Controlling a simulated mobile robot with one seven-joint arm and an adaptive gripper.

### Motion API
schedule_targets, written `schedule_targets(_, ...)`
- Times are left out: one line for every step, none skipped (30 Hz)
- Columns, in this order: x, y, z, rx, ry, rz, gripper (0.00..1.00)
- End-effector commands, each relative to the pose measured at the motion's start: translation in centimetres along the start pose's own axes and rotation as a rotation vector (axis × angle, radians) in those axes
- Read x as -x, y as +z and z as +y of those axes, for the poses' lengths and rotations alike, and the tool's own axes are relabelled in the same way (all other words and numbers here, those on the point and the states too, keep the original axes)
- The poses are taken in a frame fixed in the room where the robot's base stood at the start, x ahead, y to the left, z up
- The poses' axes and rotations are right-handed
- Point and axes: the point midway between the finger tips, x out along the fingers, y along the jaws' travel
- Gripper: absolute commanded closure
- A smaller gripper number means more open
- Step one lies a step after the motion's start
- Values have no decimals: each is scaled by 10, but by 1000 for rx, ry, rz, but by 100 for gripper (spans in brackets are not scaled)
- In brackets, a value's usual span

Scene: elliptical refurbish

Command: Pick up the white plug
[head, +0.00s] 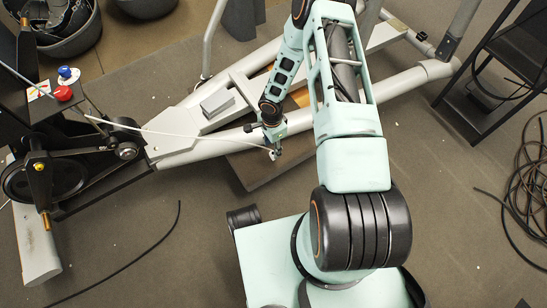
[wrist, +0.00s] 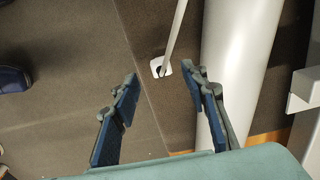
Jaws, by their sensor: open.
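The white plug (head: 271,154) is a small pale piece at the end of a thin white cable (head: 185,134) in the head view. In the wrist view, the plug (wrist: 160,67) shows a dark centre, with the cable running up from it. My gripper (head: 276,146) is right at the plug in the head view. In the wrist view, my gripper (wrist: 161,76) is open, with its two blue-grey fingers apart. The plug shows between the lines of the fingertips, nearer the right one. I cannot tell the height gap between them.
A thick white frame tube (wrist: 235,60) runs close beside the right finger. A brown board (head: 262,168) lies under the tube in the head view. The black flywheel housing (head: 75,165) is at the left, and a black rack (head: 500,70) and coiled cables (head: 525,180) are at the right.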

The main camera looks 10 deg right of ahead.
Motion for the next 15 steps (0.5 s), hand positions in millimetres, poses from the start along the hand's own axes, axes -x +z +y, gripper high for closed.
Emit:
schedule_targets(-10, 0, 1, 0, 2, -1, 59)
schedule_targets(-12, 0, 0, 0, 1, 0, 59)
schedule_targets(-14, 0, 0, 1, 0, 0, 59)
schedule_targets(-16, 0, 0, 0, 0, 1, 59)
schedule_targets(-17, -1, 0, 0, 0, 1, 59)
schedule_targets(-20, -1, 0, -1, 1, 0, 59)
schedule_targets(-24, -2, 1, -1, 1, 0, 59)
schedule_targets(-28, -2, 1, 0, 1, 0, 59)
schedule_targets(-34, -3, 1, -2, 1, -1, 59)
schedule_targets(-39, -3, 0, -2, 1, -1, 59)
schedule_targets(-45, -4, 0, -3, 2, -1, 59)
schedule_targets(-51, -5, 0, -3, 1, -1, 59)
schedule_targets(-55, -5, 0, -1, 1, -1, 59)
schedule_targets(-59, -4, 0, -1, 1, -1, 59)
schedule_targets(-62, -5, 0, -1, 1, 0, 59)
